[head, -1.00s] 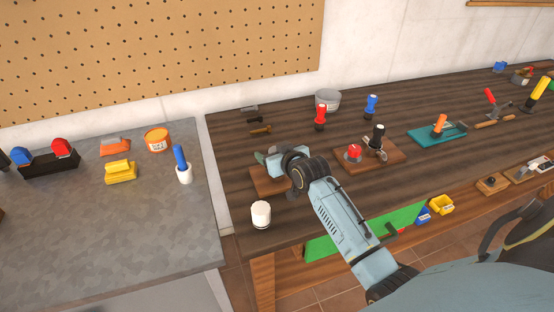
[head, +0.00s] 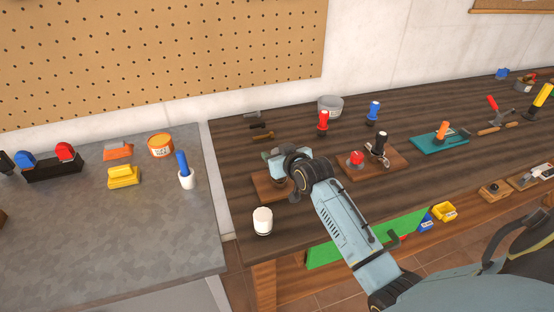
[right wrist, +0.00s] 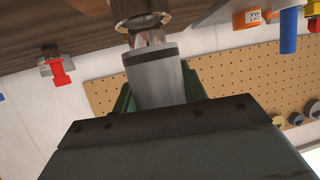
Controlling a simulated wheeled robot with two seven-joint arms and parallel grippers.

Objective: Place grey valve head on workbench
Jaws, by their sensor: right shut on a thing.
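The grey valve head (right wrist: 155,78) is a smooth grey cylinder held between the green fingers of my right gripper (right wrist: 155,95) in the right wrist view. A brass-coloured round fitting (right wrist: 142,14) is just beyond its end; I cannot tell whether they touch. In the head view my right gripper (head: 277,160) is over a small wooden board (head: 266,187) on the dark wooden workbench (head: 318,218). The gripper hides most of what it holds there. My left gripper is not in view.
A white cylindrical container (head: 262,222) stands close in front of the board. To the right is another board (head: 392,164) with red and black valve parts. Red (head: 323,122) and blue (head: 373,112) handles stand behind. Bench surface between them is free.

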